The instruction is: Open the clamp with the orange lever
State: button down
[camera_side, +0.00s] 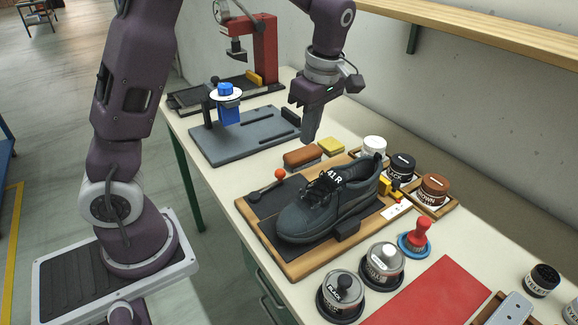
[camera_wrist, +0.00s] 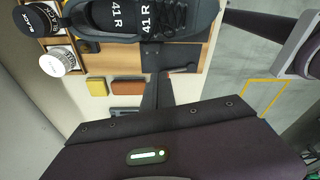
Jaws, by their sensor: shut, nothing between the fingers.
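The orange ball knob (camera_side: 280,173) tops a dark lever that lies at a low slant on the wooden board (camera_side: 290,268), at the left end of the shoe. A dark shoe (camera_side: 330,203) marked 41 R sits on the board, with a black pad (camera_side: 347,229) against its near side. How the lever joins the clamp is too small to tell. My gripper (camera_side: 309,139) is shut and empty, pointing down above the table, behind and right of the orange knob and apart from it.
Jars (camera_side: 402,167) stand behind the shoe. Two round dark-based pieces (camera_side: 383,264) and a red-handled stamp (camera_side: 417,234) stand in front. A grey fixture (camera_side: 240,138) and red press (camera_side: 265,50) stand further back.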

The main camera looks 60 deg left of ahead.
jog(key=shift+w+a+f+n, duration=0.25)
jog(key=shift+w+f+n, duration=0.25)
jog(key=shift+f, duration=0.1)
send_near(283, 171)
jog(key=d+f, duration=0.1)
jog(key=f, duration=0.1)
jog(key=d+f, duration=0.1)
jog(key=w+d+f, duration=0.1)
jog(key=f, duration=0.1)
jog(key=shift+d+f, duration=0.3)
jog(key=shift+d, duration=0.05)
jog(key=shift+s+a+f, duration=0.15)
jog(key=shift+a+f, duration=0.05)
jog(key=shift+a, duration=0.35)
jog(key=shift+s+a+f, duration=0.1)
jog(key=shift+a+f, duration=0.1)
jog(key=shift+a, duration=0.3)
jog(key=shift+s+a+f, duration=0.2)
jog(key=shift+a, duration=0.3)
jog(key=shift+a+n+g, duration=0.4)
jog(key=shift+a+n, duration=0.5)
jog(key=shift+n, duration=0.2)
